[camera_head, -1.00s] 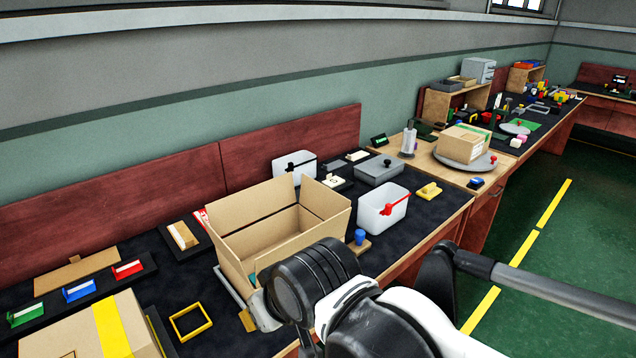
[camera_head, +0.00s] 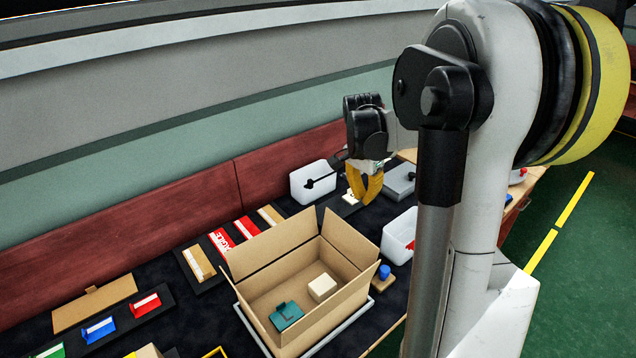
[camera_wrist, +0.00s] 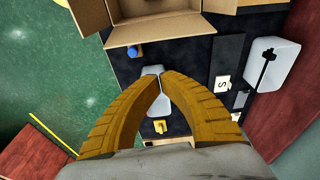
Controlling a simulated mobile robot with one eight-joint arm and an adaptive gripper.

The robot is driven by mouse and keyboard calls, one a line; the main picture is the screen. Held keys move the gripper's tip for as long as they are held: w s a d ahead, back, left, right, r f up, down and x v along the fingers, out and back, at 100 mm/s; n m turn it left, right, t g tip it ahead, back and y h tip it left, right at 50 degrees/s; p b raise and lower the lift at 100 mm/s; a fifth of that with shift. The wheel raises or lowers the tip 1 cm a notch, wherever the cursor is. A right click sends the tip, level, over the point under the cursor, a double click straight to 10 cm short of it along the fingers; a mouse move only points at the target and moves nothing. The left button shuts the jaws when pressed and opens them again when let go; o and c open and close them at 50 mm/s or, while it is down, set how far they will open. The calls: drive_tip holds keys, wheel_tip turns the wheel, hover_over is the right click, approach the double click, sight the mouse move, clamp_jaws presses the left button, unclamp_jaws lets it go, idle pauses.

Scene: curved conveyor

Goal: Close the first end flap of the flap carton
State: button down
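The flap carton (camera_head: 335,305) is an open brown box on the bench. A long flap (camera_head: 272,243) stands up at its back left and another flap (camera_head: 350,238) at its back right. Inside lie a teal item (camera_head: 286,316) and a cream block (camera_head: 322,287). My gripper (camera_head: 362,196), with yellow fingers, is in the air beyond the carton's back right side, apart from it. In the wrist view the fingertips (camera_wrist: 161,75) meet with nothing between them. The carton's edge and flaps (camera_wrist: 165,28) show at the top of that view.
White bins (camera_head: 400,236) and (camera_head: 312,181) stand right of and behind the carton. A blue knob (camera_head: 384,272) sits close to its right side. Trays with coloured cards (camera_head: 145,304) lie to the left. A red backboard (camera_head: 130,225) runs behind the bench.

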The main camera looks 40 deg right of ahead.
drive_tip(key=d, duration=0.1)
drive_tip(key=b, duration=0.5)
hover_over(348, 241)
drive_tip(key=d, duration=0.3)
wheel_tip(348, 241, down, 10)
drive_tip(key=shift+d+r+m, duration=0.15)
drive_tip(key=shift+r+m, duration=0.1)
drive_tip(key=shift+m, duration=0.05)
